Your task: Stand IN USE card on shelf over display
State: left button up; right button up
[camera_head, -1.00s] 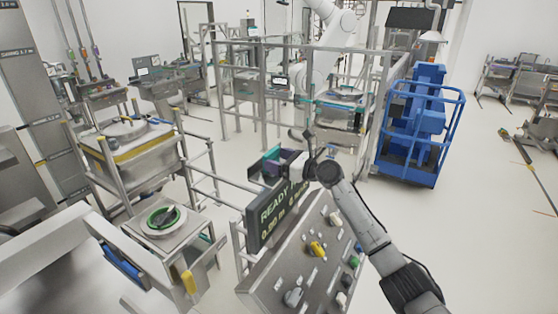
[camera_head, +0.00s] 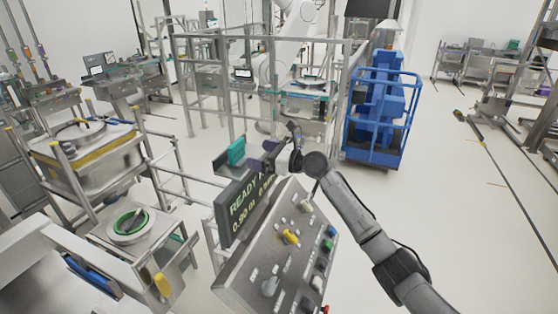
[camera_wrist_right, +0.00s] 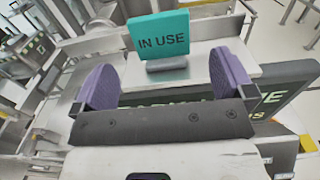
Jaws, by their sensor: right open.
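The teal IN USE card (camera_head: 236,151) stands upright on the shelf over the dark READY display (camera_head: 240,212). In the right wrist view the card (camera_wrist_right: 160,38) faces me, its lettering readable, in a small grey holder on the metal shelf (camera_wrist_right: 210,48). My right gripper (camera_head: 262,156) is open and just to the right of the card in the head view. Its purple fingers (camera_wrist_right: 165,78) are spread wide in the right wrist view, with the card beyond them and apart from both. The display is partly hidden behind the gripper there. My left gripper is not in view.
A sloped control panel (camera_head: 275,255) with knobs and buttons lies below the display and near my right arm. A stand with a green-ringed bowl (camera_head: 130,224) is at the left.

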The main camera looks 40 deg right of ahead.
jog(key=shift+b+v, duration=0.55)
jog(key=shift+v, duration=2.5)
jog(key=s+a+f+n+g, duration=0.35)
jog(key=a+f+n, duration=0.25)
jog(key=f, duration=0.4)
jog(key=s+a+f+n+g+h, duration=0.1)
jog(key=s+a+f+n+g, duration=0.1)
jog(key=s+a+f+n, duration=0.45)
jog(key=s+a+f+n+g, duration=0.25)
jog(key=a+f+n, duration=0.3)
jog(key=f, duration=0.65)
jog(key=s+a+f+n+g+h, duration=0.1)
jog(key=s+a+f+n, duration=0.25)
jog(key=s, duration=0.35)
jog(key=s+a+f+n+g+h, duration=0.2)
jog(key=s+a+f+n, duration=0.15)
jog(key=s, duration=0.35)
jog(key=s+a+f+n+g+h, duration=0.1)
jog(key=s+n+g+h, duration=0.1)
jog(key=s+n, duration=0.6)
jog(key=s, duration=0.6)
jog(key=shift+a+h, duration=0.2)
jog(key=shift+h, duration=0.2)
jog(key=shift+f, duration=0.1)
notch_tip(320, 180, up, 8)
jog(key=p, duration=0.8)
jog(key=shift+r, duration=0.2)
